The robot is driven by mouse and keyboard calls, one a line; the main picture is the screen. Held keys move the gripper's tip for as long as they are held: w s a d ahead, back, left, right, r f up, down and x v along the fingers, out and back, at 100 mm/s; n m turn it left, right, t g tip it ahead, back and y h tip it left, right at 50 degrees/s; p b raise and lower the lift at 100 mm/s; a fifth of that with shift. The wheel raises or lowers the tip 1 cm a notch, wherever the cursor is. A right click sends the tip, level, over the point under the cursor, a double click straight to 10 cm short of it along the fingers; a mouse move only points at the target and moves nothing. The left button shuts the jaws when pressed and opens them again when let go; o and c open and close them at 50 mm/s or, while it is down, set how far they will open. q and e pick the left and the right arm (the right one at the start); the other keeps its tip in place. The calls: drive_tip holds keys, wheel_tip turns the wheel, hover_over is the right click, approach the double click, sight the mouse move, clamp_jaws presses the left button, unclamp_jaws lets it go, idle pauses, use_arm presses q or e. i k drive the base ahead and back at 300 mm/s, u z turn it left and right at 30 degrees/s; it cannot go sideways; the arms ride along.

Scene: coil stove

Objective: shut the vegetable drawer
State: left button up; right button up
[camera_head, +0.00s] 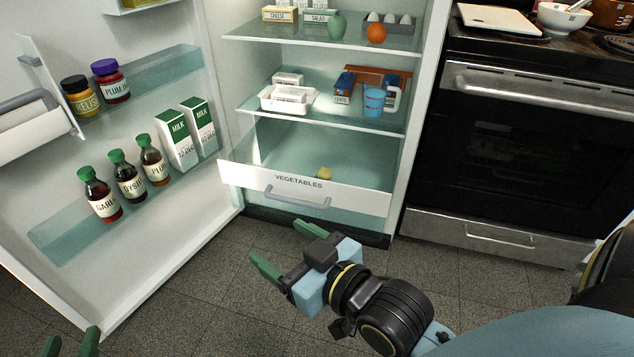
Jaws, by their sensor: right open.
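The vegetable drawer (350,198) is at the bottom of the open fridge and stands pulled out. Its white front is labelled VEGETABLES and carries a grey bar handle (297,202). A small yellowish round item (323,173) shows inside it, behind the front panel. My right gripper (280,245) is open and empty, with green fingertips, in front of and below the drawer handle and apart from it in the picture. My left gripper (71,343) shows only its green fingertips at the bottom left edge, spread apart with nothing seen between them.
The fridge door (135,245) stands wide open at the left, with bottles, jars and milk cartons on its shelves. A stove (530,150) stands to the right of the fridge. Grey tiled floor (200,290) is clear in front of the drawer.

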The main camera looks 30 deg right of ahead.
sight(363, 200)
drive_tip(key=u, duration=0.4)
drive_tip(key=i, duration=0.85)
drive_tip(key=z, duration=0.15)
